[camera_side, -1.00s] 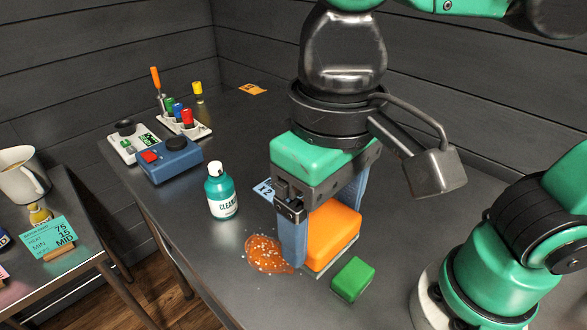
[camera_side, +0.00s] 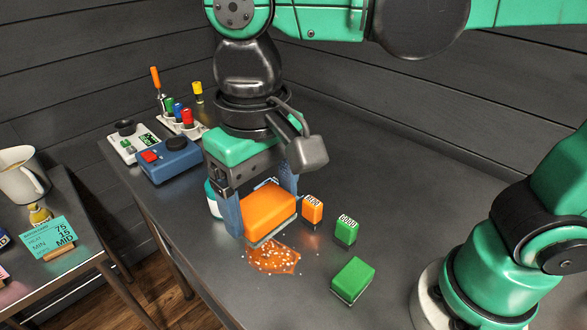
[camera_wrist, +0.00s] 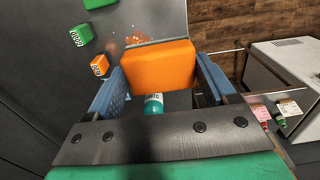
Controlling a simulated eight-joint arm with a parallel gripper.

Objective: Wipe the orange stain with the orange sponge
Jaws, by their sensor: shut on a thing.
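The orange sponge (camera_side: 269,210), with a pale grey underside, is between the blue fingers of my gripper (camera_side: 265,214). The gripper is shut on it; the sponge also fills the middle of the wrist view (camera_wrist: 158,66). The orange stain (camera_side: 275,260), dotted with pale specks, lies on the dark table in front of the sponge in the side view. The sponge's lower edge overlaps the stain's far edge in the picture; I cannot tell if they touch. In the wrist view, part of the stain (camera_wrist: 134,38) shows beyond the sponge.
A teal cleaner bottle (camera_side: 212,198) is mostly hidden behind my gripper. A small orange block (camera_side: 312,209), a small green block (camera_side: 347,230) and a green sponge (camera_side: 352,280) stand to the right. A blue box (camera_side: 170,160) stands at the left. The table's right rear is clear.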

